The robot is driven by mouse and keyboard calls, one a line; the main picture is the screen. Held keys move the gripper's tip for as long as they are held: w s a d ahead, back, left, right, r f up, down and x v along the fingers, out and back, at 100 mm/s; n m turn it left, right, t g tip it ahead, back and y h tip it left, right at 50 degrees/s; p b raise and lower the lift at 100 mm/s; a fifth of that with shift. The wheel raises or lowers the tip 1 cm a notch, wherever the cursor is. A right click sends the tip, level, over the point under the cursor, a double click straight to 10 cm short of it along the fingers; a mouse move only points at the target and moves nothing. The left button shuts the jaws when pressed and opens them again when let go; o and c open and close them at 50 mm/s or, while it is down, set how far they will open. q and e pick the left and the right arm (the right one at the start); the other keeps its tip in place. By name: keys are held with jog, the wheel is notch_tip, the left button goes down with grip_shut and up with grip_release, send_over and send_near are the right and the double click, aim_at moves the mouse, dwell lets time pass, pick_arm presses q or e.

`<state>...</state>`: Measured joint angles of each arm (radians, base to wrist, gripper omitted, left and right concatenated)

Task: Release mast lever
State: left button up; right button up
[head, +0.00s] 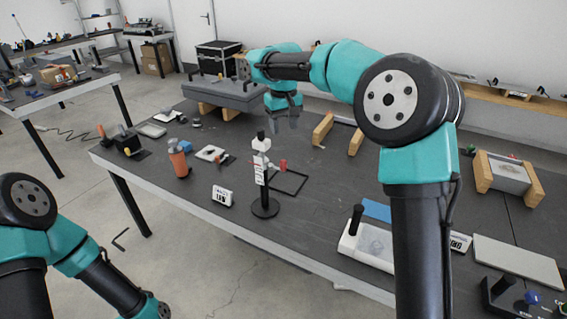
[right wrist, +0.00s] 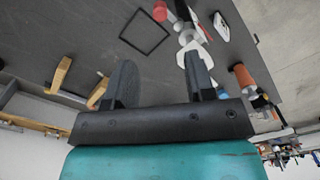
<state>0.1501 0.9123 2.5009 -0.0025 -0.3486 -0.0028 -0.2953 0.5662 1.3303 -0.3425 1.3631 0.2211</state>
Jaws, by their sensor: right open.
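The mast (head: 260,178) stands upright on a round black base on the dark table, with white labels along it and a white head on top. A red knob (head: 283,165) sticks out at its right side, likely the lever's end. In the right wrist view the mast's white parts (right wrist: 192,45) and the red knob (right wrist: 160,12) lie beyond the fingertips. My right gripper (head: 286,120) is open and empty, behind and above the mast, fingers pointing down; its spread fingers also show in the right wrist view (right wrist: 158,75). My left arm is low at the left; its gripper is out of view.
A black square frame (head: 290,182) lies right of the mast. A small white display (head: 222,196) and an orange bottle (head: 179,160) stand left of it. Wooden blocks (head: 322,129) are behind. A white device with a black handle (head: 368,245) sits at front right.

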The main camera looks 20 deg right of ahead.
aim_at(283, 161)
notch_tip(283, 161, down, 14)
jog(key=shift+r, duration=0.1)
dwell(0.4)
jog(key=shift+c, duration=0.4)
grip_shut()
jog(key=shift+w+d+n, duration=0.3)
jog(key=shift+w+n, duration=0.1)
jog(key=shift+n, duration=0.7)
jog(key=shift+w+d+n, duration=0.25)
jog(key=shift+w+n, duration=0.15)
jog(key=shift+n, duration=0.7)
jog(key=shift+o, duration=0.4)
grip_release()
jog(key=shift+r, duration=0.1)
